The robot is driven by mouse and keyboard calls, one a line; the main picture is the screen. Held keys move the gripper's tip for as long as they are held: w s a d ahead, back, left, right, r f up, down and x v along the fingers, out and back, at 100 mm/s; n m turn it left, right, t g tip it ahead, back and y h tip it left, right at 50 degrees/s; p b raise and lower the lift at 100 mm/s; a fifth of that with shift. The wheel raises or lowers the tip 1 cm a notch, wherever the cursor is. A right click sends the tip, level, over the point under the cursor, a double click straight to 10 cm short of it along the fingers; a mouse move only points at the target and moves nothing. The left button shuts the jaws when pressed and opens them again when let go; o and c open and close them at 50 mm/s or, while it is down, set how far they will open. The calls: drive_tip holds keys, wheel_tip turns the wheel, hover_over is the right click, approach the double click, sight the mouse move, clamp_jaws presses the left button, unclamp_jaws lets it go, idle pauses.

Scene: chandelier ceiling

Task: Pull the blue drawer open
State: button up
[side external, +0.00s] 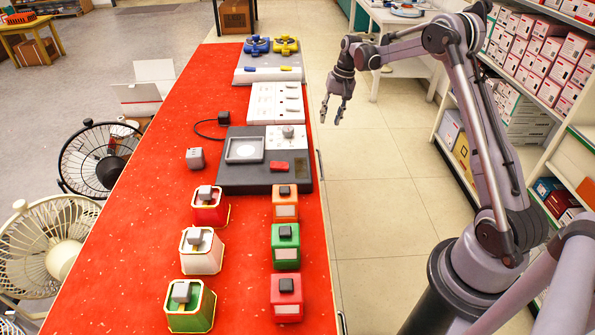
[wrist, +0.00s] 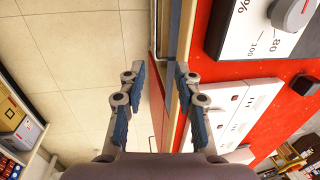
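No drawer face shows clearly in the side external view, where the table's drawer side is turned away. In the wrist view, a narrow blue-grey strip (wrist: 175,28) on the table's edge may be the blue drawer's front, seen nearly edge-on. I cannot make out its handle for certain. My gripper (side external: 331,121) is open and empty, just off the table's right edge. In the wrist view, its two blue-padded fingers (wrist: 158,74) stand apart, with the table's side and the floor showing between them.
The red tabletop (side external: 165,130) carries a dark device with a dial (side external: 240,178), white panels (side external: 275,104), and several coloured boxes on its near part. Stocked shelves (side external: 540,75) stand at the right. Tiled floor (side external: 375,200) is clear beside the table. Two fans stand at the left.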

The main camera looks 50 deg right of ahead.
drive_tip(key=f, duration=0.5)
drive_tip(key=w+a+f, duration=0.1)
drive_tip(key=f, duration=1)
drive_tip(key=shift+w+a, duration=0.2)
drive_tip(key=shift+a, duration=0.05)
clamp_jaws()
